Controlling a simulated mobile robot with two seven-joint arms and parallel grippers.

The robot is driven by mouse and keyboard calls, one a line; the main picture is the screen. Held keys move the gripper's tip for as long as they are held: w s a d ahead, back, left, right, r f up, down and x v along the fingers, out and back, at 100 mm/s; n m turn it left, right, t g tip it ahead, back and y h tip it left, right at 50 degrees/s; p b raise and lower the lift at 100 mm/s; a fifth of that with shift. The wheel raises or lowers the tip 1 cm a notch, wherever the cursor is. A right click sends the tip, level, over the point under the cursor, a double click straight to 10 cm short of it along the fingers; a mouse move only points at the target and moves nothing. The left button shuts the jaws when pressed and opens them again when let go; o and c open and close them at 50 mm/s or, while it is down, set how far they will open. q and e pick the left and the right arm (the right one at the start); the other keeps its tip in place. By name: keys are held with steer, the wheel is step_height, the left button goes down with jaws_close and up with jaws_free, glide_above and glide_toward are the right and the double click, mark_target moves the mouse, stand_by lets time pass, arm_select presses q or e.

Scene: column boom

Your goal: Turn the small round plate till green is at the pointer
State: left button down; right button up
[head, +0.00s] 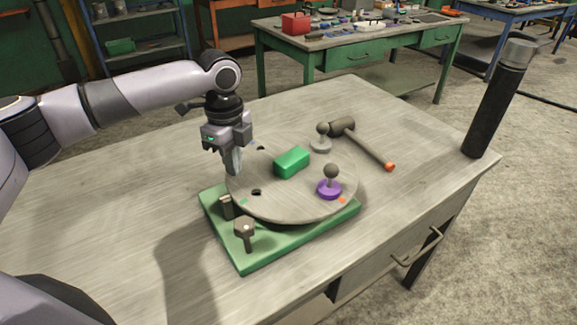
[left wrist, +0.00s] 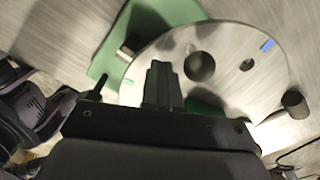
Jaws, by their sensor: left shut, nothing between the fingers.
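The round grey plate (head: 290,205) lies on a green base (head: 290,240). A green mark (head: 243,201) is at its front-left rim and an orange mark (head: 342,200) at its right rim. In the left wrist view a blue mark (left wrist: 267,45) shows on the rim. A metal block (head: 226,207) stands at the base's left edge, a little left of the green mark; I cannot tell if it is the pointer. My left gripper (head: 234,170) is shut and empty, pointing down at the plate's left part; contact is unclear. My right gripper is not in view.
On the plate are a green block (head: 292,162), a purple-based knob (head: 329,189) and a dark hole (head: 256,192). A bolt-like knob (head: 244,232) stands at the base's front. Behind lie a grey knob (head: 321,140) and a hammer (head: 365,145). A black cylinder (head: 495,105) stands at the right.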

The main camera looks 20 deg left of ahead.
arm_select(q)
steer(key=shift+w, duration=0.1)
steer(key=shift+w+a, duration=0.5)
steer(key=shift+w, duration=0.15)
steer(key=shift+w+a, duration=0.4)
steer(key=shift+w, duration=0.35)
steer(key=shift+s, duration=0.15)
steer(key=shift+s+d, duration=0.2)
steer(key=shift+s, duration=0.1)
step_height(320, 180, up, 9)
stand_by(0.8)
